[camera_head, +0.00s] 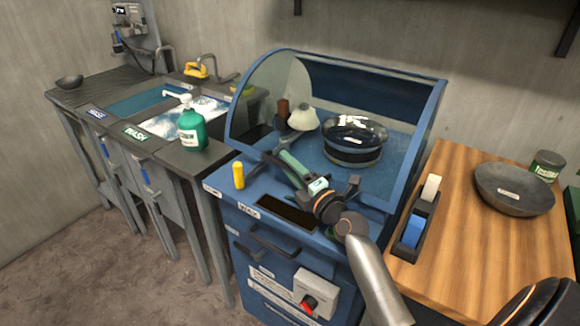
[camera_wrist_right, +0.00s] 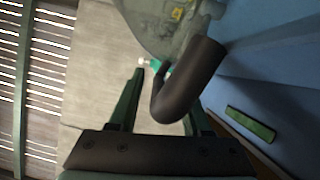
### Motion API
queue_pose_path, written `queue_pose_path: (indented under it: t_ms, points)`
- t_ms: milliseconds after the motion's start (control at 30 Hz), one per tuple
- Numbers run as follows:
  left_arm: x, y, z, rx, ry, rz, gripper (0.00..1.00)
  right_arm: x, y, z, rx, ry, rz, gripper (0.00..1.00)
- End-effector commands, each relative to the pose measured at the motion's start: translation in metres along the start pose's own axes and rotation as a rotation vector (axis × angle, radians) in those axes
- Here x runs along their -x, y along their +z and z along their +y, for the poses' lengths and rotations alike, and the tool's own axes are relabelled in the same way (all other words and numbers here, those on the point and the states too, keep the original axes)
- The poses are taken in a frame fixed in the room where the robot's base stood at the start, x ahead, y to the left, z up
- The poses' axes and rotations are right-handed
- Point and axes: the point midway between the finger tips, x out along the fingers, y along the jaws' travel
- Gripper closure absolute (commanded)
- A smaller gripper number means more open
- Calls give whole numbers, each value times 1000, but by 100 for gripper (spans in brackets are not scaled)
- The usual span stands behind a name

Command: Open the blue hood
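The blue spinning machine (camera_head: 240,215) stands in the middle of the head view. Its clear, curved blue-edged hood (camera_head: 437,105) covers the work space, and a dark bowl (camera_head: 354,125) shows inside. My right gripper (camera_head: 284,160) is at the front left of the hood, with its green fingers pointing away from me. In the right wrist view, a dark bent handle (camera_wrist_right: 200,72) reaches down between the fingers of this gripper (camera_wrist_right: 166,88). The fingers are apart, with a gap beside the handle; contact is unclear. My left gripper is out of view.
A yellow cylinder (camera_head: 238,175) stands on the machine's front left ledge. A sink counter (camera_head: 165,158) with a green bottle (camera_head: 192,130) is at left.

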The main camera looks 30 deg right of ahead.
Motion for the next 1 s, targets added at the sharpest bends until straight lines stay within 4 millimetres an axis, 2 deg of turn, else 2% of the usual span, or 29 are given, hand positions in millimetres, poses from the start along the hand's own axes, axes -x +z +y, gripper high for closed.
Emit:
queue_pose_path:
  t_ms: [67, 400, 1000]
  points:
    - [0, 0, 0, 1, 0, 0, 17, 0, 0, 0, 0, 0, 0, 62]
    - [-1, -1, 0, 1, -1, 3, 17, 0, 0, 0, 0, 0, 0, 100]
    - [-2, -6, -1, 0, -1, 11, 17, 0, 0, 0, 0, -1, 0, 100]
